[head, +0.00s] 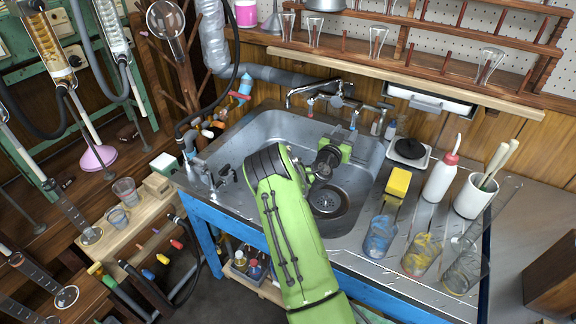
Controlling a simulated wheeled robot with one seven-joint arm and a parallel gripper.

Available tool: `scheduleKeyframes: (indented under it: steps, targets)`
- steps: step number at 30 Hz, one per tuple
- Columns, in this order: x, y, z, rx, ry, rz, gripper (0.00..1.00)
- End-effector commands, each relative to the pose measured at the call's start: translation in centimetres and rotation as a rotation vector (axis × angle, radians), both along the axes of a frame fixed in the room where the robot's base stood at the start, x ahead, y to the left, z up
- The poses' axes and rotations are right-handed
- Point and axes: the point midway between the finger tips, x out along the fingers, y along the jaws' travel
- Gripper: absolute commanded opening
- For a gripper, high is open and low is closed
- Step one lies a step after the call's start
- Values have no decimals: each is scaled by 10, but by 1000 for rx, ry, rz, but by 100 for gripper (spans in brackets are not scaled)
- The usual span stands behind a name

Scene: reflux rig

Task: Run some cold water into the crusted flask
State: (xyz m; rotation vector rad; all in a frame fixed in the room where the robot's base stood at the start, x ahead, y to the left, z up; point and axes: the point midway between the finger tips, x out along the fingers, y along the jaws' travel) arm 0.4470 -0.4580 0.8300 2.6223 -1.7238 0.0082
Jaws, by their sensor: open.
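My green arm reaches over the steel sink (272,132), and my gripper (350,138) is above the basin near its back wall, below the tap (318,88). It is open, its fingers are small and partly hidden by my wrist, and I see nothing held. No vessel is plainly the crusted flask. Three glass vessels stand on the drainboard right of the sink: one with blue residue (380,238), one with yellow residue (420,256) and one greyish (462,270). I cannot tell whether water is running.
A yellow sponge (398,182), a red-capped wash bottle (441,178) and a white crock (474,196) stand on the drainboard. A wooden shelf (400,62) with glassware runs above. Glass apparatus and hoses crowd the left.

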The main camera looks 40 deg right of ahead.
Motion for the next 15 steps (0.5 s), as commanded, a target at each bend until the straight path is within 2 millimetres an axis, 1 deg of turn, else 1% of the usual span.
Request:
scheduleKeyframes:
  steps: [15]
  targets:
    - [23,-56,2,4,2,-2,46]
